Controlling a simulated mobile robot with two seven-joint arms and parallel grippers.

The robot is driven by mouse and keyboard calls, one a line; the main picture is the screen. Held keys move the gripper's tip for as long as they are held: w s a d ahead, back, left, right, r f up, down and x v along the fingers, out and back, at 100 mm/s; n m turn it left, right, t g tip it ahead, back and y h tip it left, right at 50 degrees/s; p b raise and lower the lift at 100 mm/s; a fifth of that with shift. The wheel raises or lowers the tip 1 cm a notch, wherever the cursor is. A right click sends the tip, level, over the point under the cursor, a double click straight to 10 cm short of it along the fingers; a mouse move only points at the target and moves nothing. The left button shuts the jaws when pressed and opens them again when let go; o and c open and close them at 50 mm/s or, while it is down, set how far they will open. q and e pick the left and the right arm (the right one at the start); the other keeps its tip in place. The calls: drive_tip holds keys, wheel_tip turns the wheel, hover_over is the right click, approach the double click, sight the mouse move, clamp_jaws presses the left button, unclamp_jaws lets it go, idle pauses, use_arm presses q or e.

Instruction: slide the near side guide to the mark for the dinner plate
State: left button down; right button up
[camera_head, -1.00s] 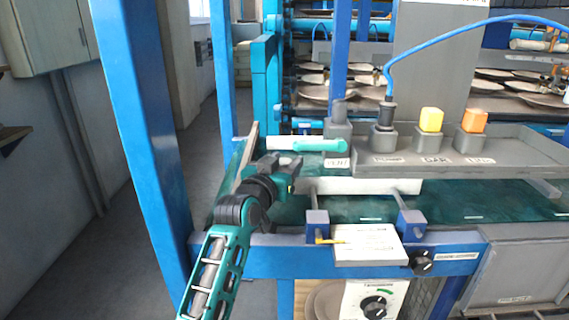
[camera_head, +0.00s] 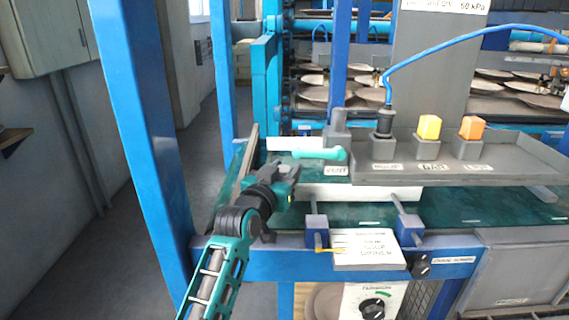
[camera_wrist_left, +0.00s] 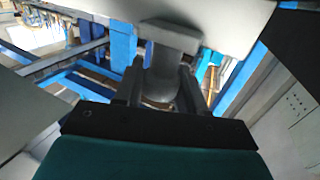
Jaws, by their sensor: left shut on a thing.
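The near side guide (camera_head: 360,192) is a pale bar lying lengthwise over the near part of the green belt (camera_head: 460,213). Two thin rods join it to blue blocks (camera_head: 318,231) on the near rail. A yellow pointer (camera_head: 327,250) lies at the left edge of a white scale plate (camera_head: 370,242), whose print is too small to read. My left gripper (camera_head: 294,170) is at the guide's left end. In the left wrist view its fingers (camera_wrist_left: 160,88) are shut on a grey T-shaped handle (camera_wrist_left: 172,38) beside a pale surface. My right gripper is out of view.
A grey control shelf (camera_head: 450,170) with a yellow button (camera_head: 429,127) and an orange button (camera_head: 472,128) overhangs the belt at the right. A blue post (camera_head: 140,130) stands left of my arm. A turquoise lever (camera_head: 320,153) is just beyond my gripper.

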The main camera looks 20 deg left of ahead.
use_arm(q)
drive_tip(key=shift+s+r, duration=0.2)
drive_tip(key=shift+r, duration=0.25)
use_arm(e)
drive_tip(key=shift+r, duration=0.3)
use_arm(q)
drive_tip(key=c, duration=0.8)
unclamp_jaws()
drive_tip(key=shift+o, duration=0.4)
drive_tip(key=shift+f, duration=0.2)
drive_tip(key=shift+s, duration=0.1)
drive_tip(key=s+a+p, duration=0.1)
drive_tip(key=s, duration=1.1)
drive_tip(key=shift+s+a+p, duration=0.2)
drive_tip(key=shift+s+p, duration=0.15)
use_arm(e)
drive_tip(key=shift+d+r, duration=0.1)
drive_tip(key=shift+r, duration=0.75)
